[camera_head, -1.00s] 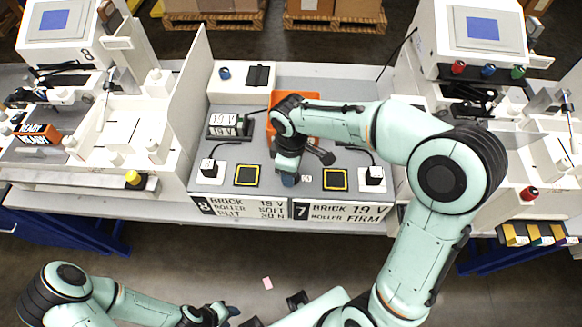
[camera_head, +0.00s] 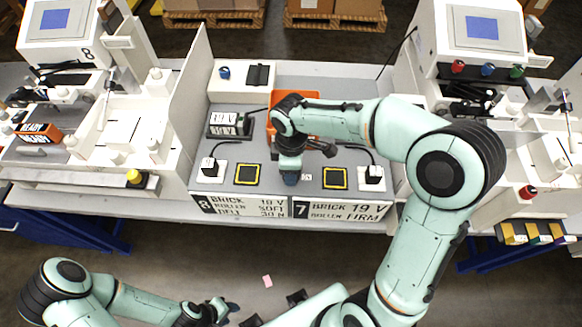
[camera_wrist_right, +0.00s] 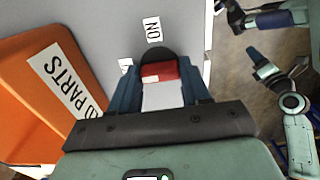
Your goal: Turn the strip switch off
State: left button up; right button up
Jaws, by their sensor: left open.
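The strip switch (camera_wrist_right: 160,71) shows in the right wrist view as a red rocker in a dark surround, with a white part below it. An "ON" label (camera_wrist_right: 153,29) lies just beyond it, and also shows in the head view (camera_head: 307,178). My right gripper (camera_wrist_right: 161,84) has its blue fingers on either side of the switch, apart from each other. Whether they press on anything cannot be told. In the head view, my right gripper (camera_head: 290,178) is low over the bench and hides the switch. My left gripper (camera_head: 226,309) is open and empty, off the bench's front.
An orange bin (camera_head: 285,97) stands behind my right gripper; its "PARTS" label (camera_wrist_right: 65,80) shows in the right wrist view. Black plugs (camera_head: 209,168) (camera_head: 374,175) and yellow-edged squares (camera_head: 247,174) (camera_head: 335,179) flank the gripper. White machines stand on both sides.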

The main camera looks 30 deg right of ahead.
jog(key=o, duration=0.4)
jog(key=shift+r, duration=0.15)
pick_arm(q)
jog(key=shift+w+r+p, duration=0.85)
jog(key=shift+w+r, duration=0.1)
jog(key=shift+r, duration=0.15)
pick_arm(e)
notch_tip(320, 180, up, 13)
jog(key=shift+r, duration=0.1)
pick_arm(q)
jog(key=shift+s, duration=0.1)
